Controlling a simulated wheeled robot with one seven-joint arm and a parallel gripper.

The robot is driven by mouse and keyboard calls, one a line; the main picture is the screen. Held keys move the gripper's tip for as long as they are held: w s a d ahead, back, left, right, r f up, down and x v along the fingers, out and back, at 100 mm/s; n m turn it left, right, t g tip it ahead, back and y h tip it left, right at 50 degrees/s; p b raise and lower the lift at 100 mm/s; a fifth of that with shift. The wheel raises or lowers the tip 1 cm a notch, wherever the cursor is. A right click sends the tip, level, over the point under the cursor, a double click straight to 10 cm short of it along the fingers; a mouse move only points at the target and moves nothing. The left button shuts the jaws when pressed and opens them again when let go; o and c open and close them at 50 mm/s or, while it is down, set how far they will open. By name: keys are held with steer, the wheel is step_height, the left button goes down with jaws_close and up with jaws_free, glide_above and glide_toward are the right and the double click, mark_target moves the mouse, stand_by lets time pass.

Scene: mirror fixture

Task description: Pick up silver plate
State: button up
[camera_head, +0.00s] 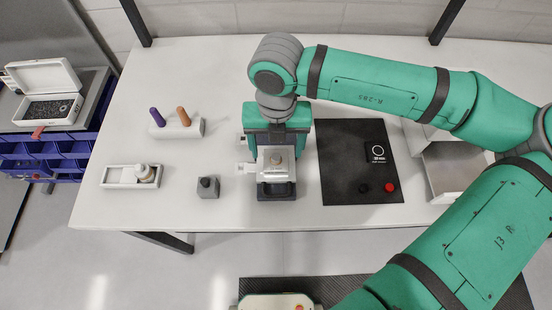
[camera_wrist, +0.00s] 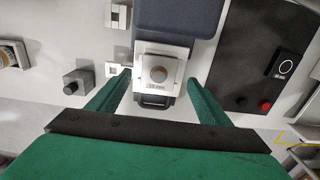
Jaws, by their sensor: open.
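The silver plate (camera_head: 268,168) is a small square with a round brownish knob or disc in its middle. It sits at the front of a dark fixture (camera_head: 276,190) on the table. In the wrist view the plate (camera_wrist: 145,63) lies just ahead, with the dark block of the fixture (camera_wrist: 177,18) behind it. My gripper (camera_head: 277,150) is open above the fixture. In the wrist view its two green fingers (camera_wrist: 158,78) reach forward on either side of the plate, with gaps visible. I cannot tell how high the fingertips are relative to the plate.
A grey block with a black knob (camera_head: 208,188) stands left of the fixture. A black mat (camera_head: 345,165) with a red button (camera_head: 390,187) lies right. A white holder (camera_head: 185,129) with purple and orange pegs and a white tray (camera_head: 118,178) are further left. Small white square parts (camera_wrist: 113,69) sit close left of the fixture.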

mark_target(276, 157)
steer(key=shift+s+a+f, duration=0.1)
steer(key=shift+f, duration=1.7)
steer(key=c, duration=1.3)
steer(key=shift+o, duration=0.2)
steer(key=shift+r, duration=0.15)
